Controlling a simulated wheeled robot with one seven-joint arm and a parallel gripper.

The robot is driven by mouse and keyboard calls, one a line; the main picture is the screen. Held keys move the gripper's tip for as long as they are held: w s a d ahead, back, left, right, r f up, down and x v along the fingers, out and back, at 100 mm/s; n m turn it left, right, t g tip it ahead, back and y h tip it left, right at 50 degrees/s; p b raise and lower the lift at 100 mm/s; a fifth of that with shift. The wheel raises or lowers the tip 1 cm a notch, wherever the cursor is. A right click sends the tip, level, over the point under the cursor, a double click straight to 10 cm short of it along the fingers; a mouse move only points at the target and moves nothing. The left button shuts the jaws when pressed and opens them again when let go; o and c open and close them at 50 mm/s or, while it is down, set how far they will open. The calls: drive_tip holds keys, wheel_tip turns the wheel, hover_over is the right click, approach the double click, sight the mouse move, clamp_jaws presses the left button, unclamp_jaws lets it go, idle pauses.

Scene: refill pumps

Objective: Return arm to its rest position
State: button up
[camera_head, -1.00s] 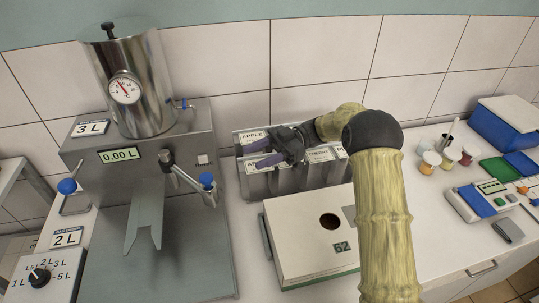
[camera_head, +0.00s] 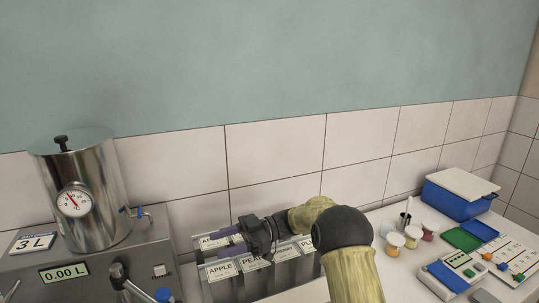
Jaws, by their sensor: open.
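My gripper (camera_head: 222,240) is at the end of my yellow-green arm, in the lower middle of the head view. Its two purple fingers point left and are apart, with nothing seen between them. It is in front of or above the labelled rack (camera_head: 237,289), whose cards read APPLE and other partly covered names. I cannot tell whether the fingers touch the rack.
A dispenser with a steel tank (camera_head: 91,200), a gauge and a 0.00 L display (camera_head: 64,273) stands at left. At right are small jars (camera_head: 394,243), a blue box with a white lid (camera_head: 459,196) and coloured trays (camera_head: 462,239). A tiled wall (camera_head: 275,155) is behind.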

drive_tip(key=w+d+r+m+t+h, duration=0.1)
drive_tip(key=w+d+r+m+t, duration=0.3)
drive_tip(key=w+m+t, duration=0.9)
drive_tip(key=s+d+f+m+t+h, duration=0.2)
drive_tip(key=s+d+t+h, duration=0.1)
drive_tip(key=d+h, duration=0.3)
drive_tip(key=s+d+f+m+t+h, duration=0.1)
drive_tip(key=s+d+m+t+h, duration=0.2)
drive_tip(key=d, duration=0.4)
drive_tip(key=s+d+f+m+g+h, duration=0.25)
drive_tip(key=s+d+f+h, duration=0.3)
drive_tip(key=s+d, duration=0.35)
drive_tip(key=s+d+f+m+g, duration=0.1)
drive_tip(key=s+f+m+g, duration=0.1)
drive_tip(key=s, duration=0.7)
drive_tip(key=s+d+f+m+g, duration=0.1)
drive_tip(key=s+f+m+g, duration=0.1)
drive_tip(key=s, duration=0.7)
drive_tip(key=shift+s+f+g, duration=0.2)
drive_tip(key=shift+f+g, duration=0.15)
drive_tip(key=shift+g, duration=0.5)
drive_tip(key=shift+a+h, duration=0.1)
drive_tip(key=shift+h, duration=0.15)
